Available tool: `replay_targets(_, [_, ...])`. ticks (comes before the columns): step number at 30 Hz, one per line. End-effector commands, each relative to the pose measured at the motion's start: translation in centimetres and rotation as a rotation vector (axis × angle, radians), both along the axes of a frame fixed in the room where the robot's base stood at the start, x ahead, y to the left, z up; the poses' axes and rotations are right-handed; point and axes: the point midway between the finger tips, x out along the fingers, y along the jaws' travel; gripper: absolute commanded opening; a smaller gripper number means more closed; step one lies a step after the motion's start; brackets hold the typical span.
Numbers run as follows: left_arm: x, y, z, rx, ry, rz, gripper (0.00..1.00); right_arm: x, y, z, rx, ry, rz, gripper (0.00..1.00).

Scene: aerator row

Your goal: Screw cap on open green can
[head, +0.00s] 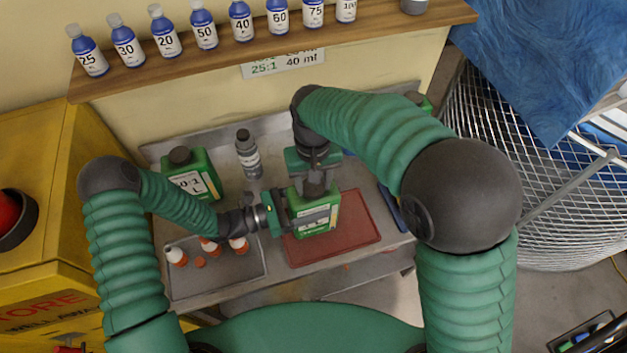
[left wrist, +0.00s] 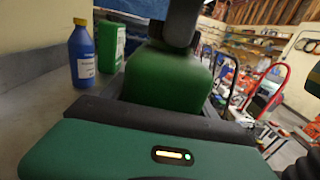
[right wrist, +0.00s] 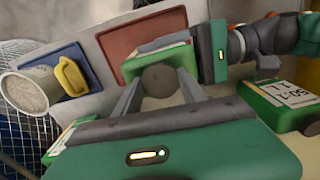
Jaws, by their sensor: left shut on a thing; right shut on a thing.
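The green can (head: 318,220) stands upright at the red mat (head: 361,232) on the bench; it also shows, blurred, in the left wrist view (left wrist: 165,78). My left gripper (head: 284,214) is shut on the can's body from the left side. My right gripper (head: 314,187) points down over the can's top. In the right wrist view a round dark cap (right wrist: 160,80) sits between my right fingers, over the can's top, and they are shut on it. Whether the cap is seated on the neck, straight or threaded, cannot be told.
A capped green can (head: 207,181) and a grey bottle (head: 248,160) stand at the bench's back left. A metal tray (head: 215,283) holds small orange-and-white bottles. A blue tray (right wrist: 45,66) lies right of the mat. A shelf (head: 290,48) of blue bottles runs above.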

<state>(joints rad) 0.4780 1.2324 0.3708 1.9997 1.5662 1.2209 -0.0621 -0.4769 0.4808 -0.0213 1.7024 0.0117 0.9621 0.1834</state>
Motion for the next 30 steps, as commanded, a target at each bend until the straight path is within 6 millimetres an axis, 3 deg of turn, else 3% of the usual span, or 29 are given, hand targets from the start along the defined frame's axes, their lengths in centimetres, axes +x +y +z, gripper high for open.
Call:
replay_targets(3, [-0.18,-0.16,0.06,0.001,-0.005,-0.007,0.0,0.24,0.26,0.12,0.005,-0.009,-0.319,0.0])
replay_targets(6, [-0.2,-0.18,0.06,0.001,-0.005,-0.008,0.0,0.29,0.23,0.12,0.005,-0.01,-0.502,0.0])
replay_targets(10, [-0.23,-0.19,0.07,0.0,-0.006,-0.008,0.0,0.36,0.16,0.14,0.006,-0.011,-0.599,0.0])
replay_targets(17, [-0.29,-0.21,0.07,0.0,-0.006,-0.01,0.0,0.43,0.13,0.16,0.006,-0.013,-0.604,0.0])
replay_targets(18, [-0.29,-0.21,0.07,0.0,-0.006,-0.01,0.0,0.44,0.12,0.16,0.006,-0.013,-0.604,0.49])
replay_targets(23, [-0.27,-0.21,0.07,-0.001,-0.003,-0.009,0.0,0.33,0.08,0.12,0.003,-0.01,-0.603,0.7])
replay_targets(30, [-0.22,-0.15,0.04,-0.001,-0.001,-0.006,0.0,0.18,0.03,0.07,0.002,-0.007,-0.602,0.7])
